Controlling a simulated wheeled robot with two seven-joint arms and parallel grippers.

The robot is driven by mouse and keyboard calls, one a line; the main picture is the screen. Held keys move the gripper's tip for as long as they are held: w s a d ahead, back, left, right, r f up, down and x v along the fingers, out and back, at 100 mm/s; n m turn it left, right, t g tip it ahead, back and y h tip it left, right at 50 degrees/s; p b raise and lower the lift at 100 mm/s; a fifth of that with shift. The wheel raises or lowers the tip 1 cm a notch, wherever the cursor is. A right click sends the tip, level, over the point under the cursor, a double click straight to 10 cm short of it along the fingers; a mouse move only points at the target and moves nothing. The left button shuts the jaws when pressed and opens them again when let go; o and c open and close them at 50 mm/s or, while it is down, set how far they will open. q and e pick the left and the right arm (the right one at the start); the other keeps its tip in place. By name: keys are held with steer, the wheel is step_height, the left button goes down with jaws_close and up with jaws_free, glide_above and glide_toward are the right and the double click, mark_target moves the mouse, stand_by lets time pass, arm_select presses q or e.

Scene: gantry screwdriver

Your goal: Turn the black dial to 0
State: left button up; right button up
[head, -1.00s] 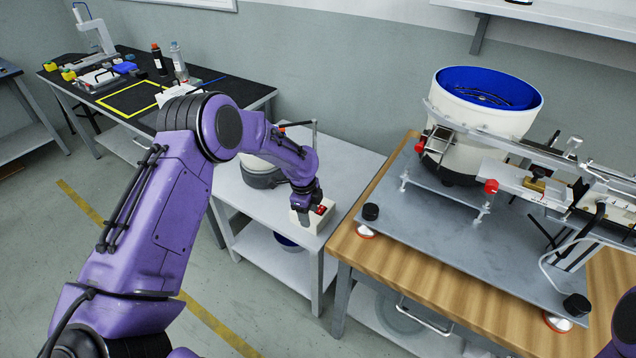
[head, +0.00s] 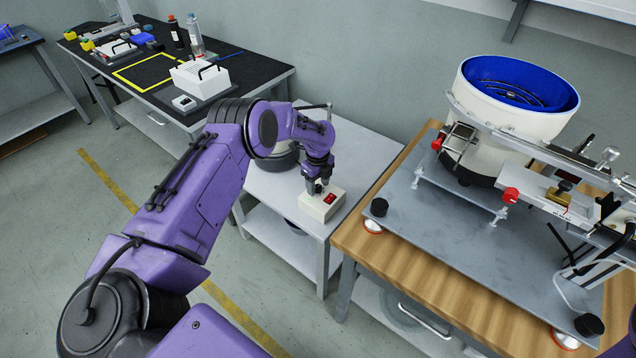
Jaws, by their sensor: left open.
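A small cream control box (head: 316,211) with a red switch (head: 329,198) on its top stands on the grey side table. My left gripper (head: 315,189) points down over the left part of the box top, beside the red switch. Its fingers look slightly apart. I cannot make out the black dial; the fingers cover the part of the box left of the switch. Whether the fingers touch anything there is too small to tell. My right gripper is not in view.
The grey side table (head: 372,150) is clear right of the box. A wooden bench (head: 350,238) with a metal plate and a blue-lined bowl feeder (head: 505,135) stands close on the right. A black-topped table (head: 221,108) stands behind on the left.

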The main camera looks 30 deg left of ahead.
arm_select(q)
steer(key=shift+s, duration=0.1)
jaws_close()
